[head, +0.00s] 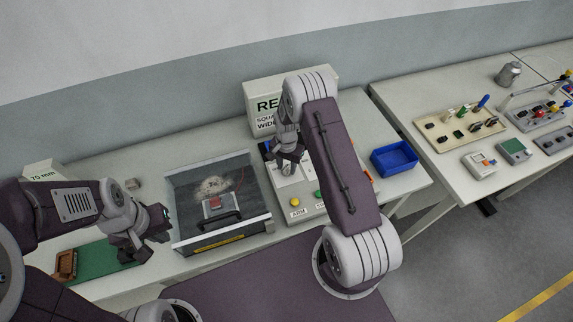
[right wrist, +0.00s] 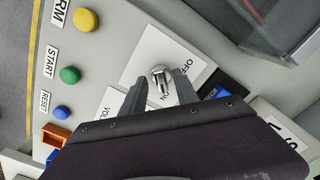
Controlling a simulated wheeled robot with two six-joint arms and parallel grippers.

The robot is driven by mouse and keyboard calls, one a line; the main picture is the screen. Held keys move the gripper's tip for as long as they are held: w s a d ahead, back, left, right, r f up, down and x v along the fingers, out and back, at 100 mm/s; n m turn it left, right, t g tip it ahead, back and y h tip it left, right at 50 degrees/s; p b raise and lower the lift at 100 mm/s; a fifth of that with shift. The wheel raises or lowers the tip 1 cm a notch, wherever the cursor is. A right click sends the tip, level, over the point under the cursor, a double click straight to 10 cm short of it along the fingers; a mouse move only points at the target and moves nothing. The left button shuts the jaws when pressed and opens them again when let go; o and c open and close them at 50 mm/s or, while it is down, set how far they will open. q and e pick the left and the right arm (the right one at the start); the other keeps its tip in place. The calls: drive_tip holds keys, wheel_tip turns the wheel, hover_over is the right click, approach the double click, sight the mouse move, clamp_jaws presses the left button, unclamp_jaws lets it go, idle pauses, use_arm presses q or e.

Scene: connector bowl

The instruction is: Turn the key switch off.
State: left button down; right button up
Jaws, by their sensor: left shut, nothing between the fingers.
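The key switch (right wrist: 161,76) shows in the right wrist view as a round silver knob with a short bar, on a white plate marked OFF and ON. Its bar points toward the ON label. My right gripper (right wrist: 158,80) is open, with one finger on each side of the switch. I cannot tell whether the fingers touch it. In the head view my right gripper (head: 287,160) is over the control panel (head: 297,214), and the arm hides much of the panel. My left gripper (head: 140,250) is shut and empty, left of the grey open box.
The grey box (head: 176,208) holds a device with a red part. A blue bin (head: 394,158) stands right of the panel. Yellow (right wrist: 85,20), green (right wrist: 70,75) and blue (right wrist: 62,112) buttons line the panel's side. A green board (head: 98,262) lies at left.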

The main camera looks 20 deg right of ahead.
drive_tip(key=shift+w+a, duration=0.1)
clamp_jaws()
drive_tip(key=shift+f+n+b, duration=0.1)
drive_tip(key=shift+n+b, duration=0.45)
drive_tip(key=shift+n, duration=0.45)
drive_tip(key=n+b, duration=0.1)
drive_tip(key=n, duration=0.2)
drive_tip(key=shift+n, duration=0.3)
drive_tip(key=n+b, duration=0.2)
drive_tip(key=n, duration=0.4)
drive_tip(key=n+b, duration=0.1)
drive_tip(key=n, duration=0.5)
drive_tip(key=shift+n, duration=0.3)
